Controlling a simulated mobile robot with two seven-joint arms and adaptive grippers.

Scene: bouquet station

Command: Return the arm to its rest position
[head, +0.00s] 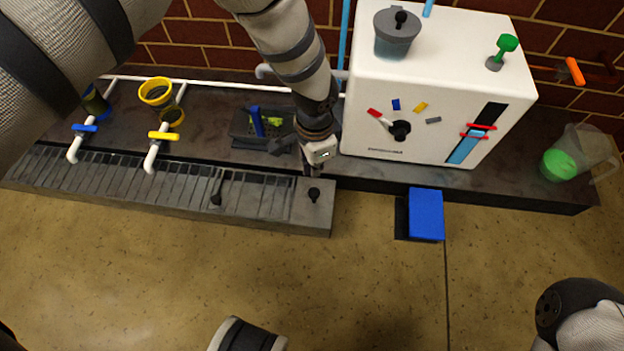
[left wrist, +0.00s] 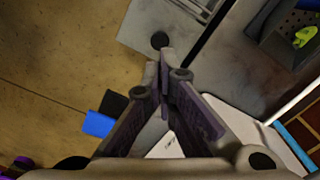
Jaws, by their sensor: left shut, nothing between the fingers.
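My left arm (head: 290,45) comes in from the upper left of the head view and reaches down over the counter. My left gripper (head: 314,185) is at its end, just above the black knob (head: 314,195) at the right end of the grey grated ledge. In the left wrist view, my left gripper (left wrist: 165,58) has its fingertips together with nothing between them. The black knob (left wrist: 159,40) shows just beyond the tips; I cannot tell whether they touch it. My right gripper is not clearly in view.
A white machine (head: 440,80) stands right of my left gripper. A dark bin (head: 262,128) with green and blue items is close on its left. A blue box (head: 426,214) and a clear pitcher (head: 580,155) are to the right. The floor in front is open.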

